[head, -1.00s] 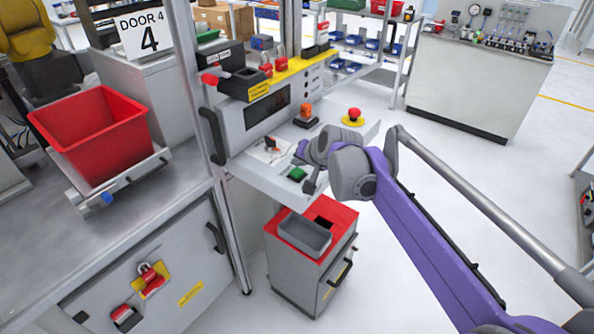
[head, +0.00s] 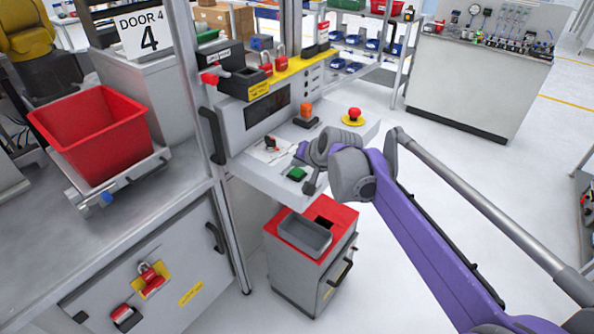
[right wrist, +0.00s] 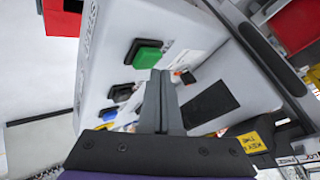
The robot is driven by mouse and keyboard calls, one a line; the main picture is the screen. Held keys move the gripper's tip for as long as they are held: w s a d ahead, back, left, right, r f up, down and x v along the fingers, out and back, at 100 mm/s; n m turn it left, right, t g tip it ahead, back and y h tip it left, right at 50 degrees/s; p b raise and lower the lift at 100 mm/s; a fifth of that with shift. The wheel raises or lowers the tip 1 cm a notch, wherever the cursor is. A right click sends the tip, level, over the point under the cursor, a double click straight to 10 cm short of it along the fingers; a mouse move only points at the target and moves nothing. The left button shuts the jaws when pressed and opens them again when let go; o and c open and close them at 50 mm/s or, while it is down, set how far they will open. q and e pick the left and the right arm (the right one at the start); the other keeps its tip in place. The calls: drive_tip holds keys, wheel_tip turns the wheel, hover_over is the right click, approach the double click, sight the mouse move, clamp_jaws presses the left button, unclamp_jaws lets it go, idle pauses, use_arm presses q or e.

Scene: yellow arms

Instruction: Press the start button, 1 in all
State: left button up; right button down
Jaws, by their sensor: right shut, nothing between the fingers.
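The green button (head: 297,174) sits on the pale sloping control panel (head: 262,181), near its front edge. In the right wrist view the green button (right wrist: 147,56) is square with a dark surround. My right gripper (right wrist: 158,76) is shut and empty. In that view its fingertips appear just below the green button, and I cannot tell whether they touch the panel. In the head view my purple right arm reaches over the panel's right side, and its wrist partly hides the gripper. My left gripper is not in view.
A red mushroom button (head: 354,114) on a yellow base and an orange-topped device (head: 306,112) stand farther back on the panel. A red-topped cabinet (head: 332,213) with a grey tray stands below. A red bin (head: 95,135) is at left. Open floor lies to the right.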

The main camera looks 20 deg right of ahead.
sight(298, 173)
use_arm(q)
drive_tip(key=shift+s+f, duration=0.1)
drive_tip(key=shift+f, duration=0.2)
use_arm(e)
drive_tip(key=shift+f, duration=0.65)
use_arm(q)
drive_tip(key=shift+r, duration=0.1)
use_arm(e)
drive_tip(key=shift+r, duration=0.1)
idle(0.4)
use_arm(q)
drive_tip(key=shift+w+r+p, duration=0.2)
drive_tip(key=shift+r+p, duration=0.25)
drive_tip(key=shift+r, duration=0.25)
use_arm(e)
drive_tip(key=shift+r, duration=0.8)
drive_tip(key=shift+r+p, duration=1.6)
drive_tip(key=shift+r, duration=0.95)
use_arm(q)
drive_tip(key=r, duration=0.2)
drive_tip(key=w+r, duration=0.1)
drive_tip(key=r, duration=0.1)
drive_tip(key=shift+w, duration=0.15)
use_arm(e)
drive_tip(key=shift+f, duration=0.1)
